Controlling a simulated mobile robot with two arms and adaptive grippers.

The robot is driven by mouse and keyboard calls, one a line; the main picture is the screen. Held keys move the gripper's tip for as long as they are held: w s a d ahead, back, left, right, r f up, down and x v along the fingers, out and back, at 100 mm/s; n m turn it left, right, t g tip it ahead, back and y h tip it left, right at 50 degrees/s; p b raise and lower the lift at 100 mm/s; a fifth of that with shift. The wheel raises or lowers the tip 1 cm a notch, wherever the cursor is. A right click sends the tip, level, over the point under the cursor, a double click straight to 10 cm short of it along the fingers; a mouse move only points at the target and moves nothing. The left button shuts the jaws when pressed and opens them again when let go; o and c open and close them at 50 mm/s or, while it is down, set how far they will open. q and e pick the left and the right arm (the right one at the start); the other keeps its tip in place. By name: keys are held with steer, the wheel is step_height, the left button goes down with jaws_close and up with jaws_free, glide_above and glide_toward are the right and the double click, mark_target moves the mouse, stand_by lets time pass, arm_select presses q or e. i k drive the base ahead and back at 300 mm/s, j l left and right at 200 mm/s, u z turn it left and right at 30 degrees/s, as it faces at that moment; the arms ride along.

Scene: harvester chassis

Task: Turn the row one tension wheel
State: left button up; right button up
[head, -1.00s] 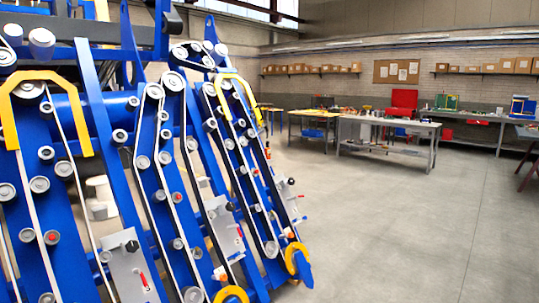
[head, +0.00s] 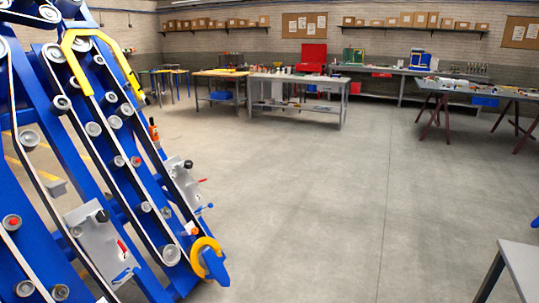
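The blue harvester chassis (head: 85,180) stands at the left of the head view, with slanted row units carrying belts over several grey wheels. A larger grey wheel (head: 171,255) sits at the lower end of the right-hand row, near a yellow hoop (head: 204,250). Grey plates with a black knob and a red handle (head: 123,246) are mounted on the rows. I cannot tell which wheel is the row one tension wheel. The chassis is cut off by the left edge. Neither of my grippers is in view.
Open grey floor (head: 320,200) fills the middle and right. A grey workbench (head: 298,79) stands at the back, and a table on dark red trestles (head: 470,95) at the right. A pale table corner (head: 520,262) juts in at the lower right.

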mark_target(188, 164)
steer(key=i+l+z, duration=0.2)
steer(key=i, duration=0.6)
steer(key=i+j+z, duration=0.2)
steer(key=i, duration=0.65)
steer(key=i+j+z, duration=0.1)
steer(key=i+z, duration=0.15)
steer(key=i, duration=0.55)
steer(key=i+j+u, duration=0.1)
steer(key=i+u, duration=0.25)
steer(key=i, duration=0.15)
steer(key=i+u, duration=0.4)
steer(key=i+l+u, duration=0.15)
steer(key=i+u, duration=0.2)
steer(key=i, duration=0.2)
steer(key=i+l+u, duration=0.35)
steer(key=i+j, duration=0.05)
steer(key=i, duration=0.05)
